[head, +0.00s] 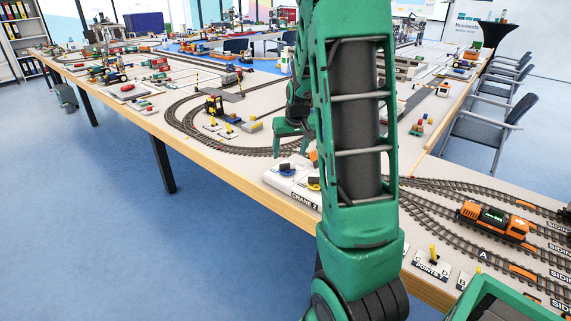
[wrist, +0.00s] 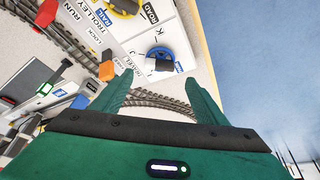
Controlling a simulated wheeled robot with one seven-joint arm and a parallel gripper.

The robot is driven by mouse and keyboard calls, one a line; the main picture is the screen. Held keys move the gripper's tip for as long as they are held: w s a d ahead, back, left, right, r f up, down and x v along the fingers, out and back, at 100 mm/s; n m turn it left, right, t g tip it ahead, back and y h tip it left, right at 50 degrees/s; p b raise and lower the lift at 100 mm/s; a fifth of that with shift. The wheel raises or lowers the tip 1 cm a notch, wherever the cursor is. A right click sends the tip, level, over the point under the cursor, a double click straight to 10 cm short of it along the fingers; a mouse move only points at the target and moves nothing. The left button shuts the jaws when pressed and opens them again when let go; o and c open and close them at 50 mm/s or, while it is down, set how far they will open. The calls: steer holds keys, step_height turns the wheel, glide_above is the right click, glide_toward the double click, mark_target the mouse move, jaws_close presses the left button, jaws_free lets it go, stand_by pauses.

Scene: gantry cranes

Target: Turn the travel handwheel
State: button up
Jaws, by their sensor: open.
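The travel handwheel, a blue wheel with a dark crossbar grip (wrist: 160,57), is mounted on a white control panel (wrist: 130,25) in the wrist view. Letters and the word TRAVEL are printed beside it. In the head view the blue wheel (head: 286,168) is on the panel with the CRANE 2 label at the table's front edge. My gripper (wrist: 158,79) is open and empty. Its fingertips point towards the wheel, one to each side in the picture. I cannot tell the height gap. In the head view my gripper (head: 289,135) is partly hidden by my arm.
A yellow handwheel (wrist: 124,5) marked ROAD and RAIL is on the same panel. An orange knob (wrist: 106,68) and a red lever knob (wrist: 48,12) stand nearby. Curved track (head: 215,140) runs behind the panel. An orange locomotive (head: 495,222) stands on the right sidings.

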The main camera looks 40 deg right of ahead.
mark_target(287, 164)
steer(key=x, duration=0.7)
steer(key=shift+f, duration=0.1)
steer(key=c, duration=1.1)
